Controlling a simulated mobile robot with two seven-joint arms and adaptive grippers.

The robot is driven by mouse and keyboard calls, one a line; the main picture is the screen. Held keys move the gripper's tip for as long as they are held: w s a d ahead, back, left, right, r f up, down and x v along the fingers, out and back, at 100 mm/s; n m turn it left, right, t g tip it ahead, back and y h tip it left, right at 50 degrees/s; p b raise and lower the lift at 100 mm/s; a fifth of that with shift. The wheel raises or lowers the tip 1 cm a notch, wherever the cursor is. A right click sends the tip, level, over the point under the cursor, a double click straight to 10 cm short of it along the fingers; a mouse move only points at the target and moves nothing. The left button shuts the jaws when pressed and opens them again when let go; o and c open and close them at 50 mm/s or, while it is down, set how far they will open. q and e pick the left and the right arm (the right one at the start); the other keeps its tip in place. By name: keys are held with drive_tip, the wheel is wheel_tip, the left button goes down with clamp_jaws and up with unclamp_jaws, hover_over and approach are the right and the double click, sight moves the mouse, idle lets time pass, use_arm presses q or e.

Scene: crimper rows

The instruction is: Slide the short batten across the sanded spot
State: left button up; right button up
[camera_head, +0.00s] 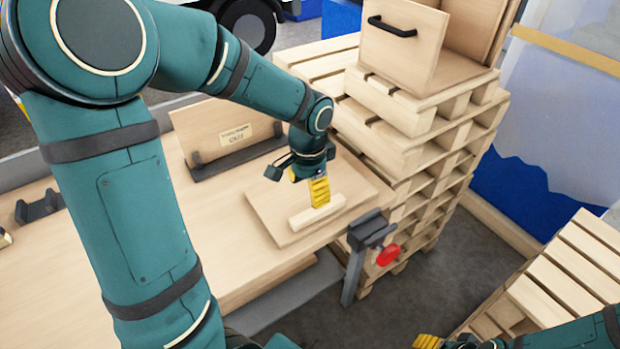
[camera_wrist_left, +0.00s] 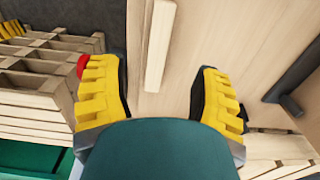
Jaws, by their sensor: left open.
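The short batten (camera_head: 316,212) is a pale wooden strip lying on a flat wooden panel (camera_head: 268,205) on the workbench. My left gripper (camera_head: 320,200) is just above and behind the batten, pointing down. In the left wrist view the fingers of my left gripper (camera_wrist_left: 161,68) are spread wide, with the batten (camera_wrist_left: 159,40) showing in the gap, touching neither finger. I cannot make out a sanded spot; the arm and gripper hide part of the panel. My right gripper (camera_head: 428,342) shows only as a yellow piece at the bottom edge.
A clamp with a red knob (camera_head: 388,255) sits at the bench's right corner. A signboard in a dark holder (camera_head: 235,160) stands behind the panel. Stacked pallets (camera_head: 420,150) bearing a wooden drawer box (camera_head: 400,45) rise close at right. The bench's left part is mostly clear.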

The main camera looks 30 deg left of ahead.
sight(308, 213)
use_arm(q)
wheel_tip(308, 213, down, 10)
drive_tip(key=shift+r+b, duration=0.1)
drive_tip(key=shift+b, duration=1.15)
clamp_jaws()
drive_tip(key=shift+w+a, duration=0.1)
drive_tip(key=shift+w+a+p, duration=0.6)
drive_tip(key=shift+w+a, duration=0.15)
drive_tip(key=shift+a, duration=1.05)
drive_tip(key=shift+w+a+p, duration=0.55)
drive_tip(key=shift+w+a, duration=0.15)
drive_tip(key=shift+a, duration=1.1)
drive_tip(key=shift+w+a+p, duration=0.6)
drive_tip(key=shift+w+a, duration=0.15)
drive_tip(key=shift+a, duration=1.05)
drive_tip(key=shift+c, duration=0.6)
unclamp_jaws()
